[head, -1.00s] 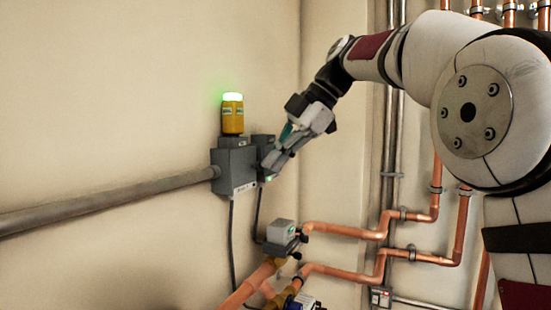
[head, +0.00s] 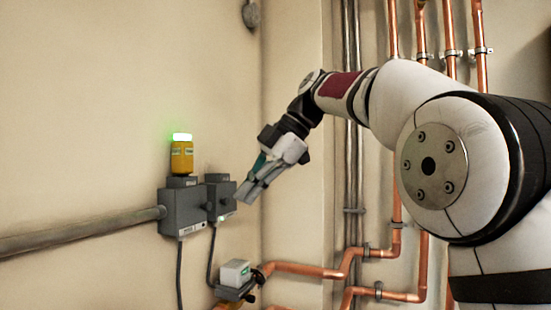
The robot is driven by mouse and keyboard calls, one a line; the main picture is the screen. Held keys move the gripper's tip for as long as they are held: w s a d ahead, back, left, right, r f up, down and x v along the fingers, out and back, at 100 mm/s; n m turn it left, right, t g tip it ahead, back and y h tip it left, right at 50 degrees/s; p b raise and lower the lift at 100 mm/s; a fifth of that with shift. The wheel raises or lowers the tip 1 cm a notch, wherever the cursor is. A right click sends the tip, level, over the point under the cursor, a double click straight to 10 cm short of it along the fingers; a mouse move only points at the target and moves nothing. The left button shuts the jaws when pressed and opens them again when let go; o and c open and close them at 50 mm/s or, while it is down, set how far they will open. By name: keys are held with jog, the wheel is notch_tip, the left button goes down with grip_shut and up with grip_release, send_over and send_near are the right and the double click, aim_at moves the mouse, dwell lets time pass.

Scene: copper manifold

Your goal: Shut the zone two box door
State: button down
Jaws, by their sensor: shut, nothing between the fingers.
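Two grey boxes sit side by side on the wall: a larger left box (head: 183,212) and a smaller right box (head: 220,198) with a knob-like part on its front and a small green light at its lower edge. I cannot read labels, so I cannot tell which is zone two. No door stands clearly swung open on either; the door's position is too small to tell. My gripper (head: 248,196) is shut and empty, pointing down and left, just right of the smaller box in the picture.
A yellow unit with a lit green top (head: 181,153) stands above the left box. A grey conduit (head: 80,234) runs left. Below are a pale valve actuator (head: 236,272) and copper pipes (head: 300,269). Vertical pipes (head: 394,100) stand behind my arm.

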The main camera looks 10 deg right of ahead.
jog(key=w+p+v, duration=0.1)
jog(key=p+v, duration=0.1)
jog(key=v, duration=0.5)
jog(key=shift+w+d+r, duration=0.3)
jog(key=shift+r, duration=0.05)
jog(key=s+d+f+m+t+h, duration=0.1)
jog(key=s+d+f+m+h, duration=0.2)
jog(key=s+f+m, duration=0.9)
jog(key=s+d+f+m+t+h, duration=0.2)
jog(key=s+d+f+m+h, duration=0.2)
jog(key=s+f+m, duration=0.8)
jog(key=s+d+f, duration=0.2)
jog(key=s+f, duration=0.2)
jog(key=s, duration=0.4)
jog(key=shift+s+d+f, duration=0.2)
jog(key=shift+s+f, duration=0.05)
jog(key=shift+s, duration=0.05)
jog(key=shift+a, duration=0.1)
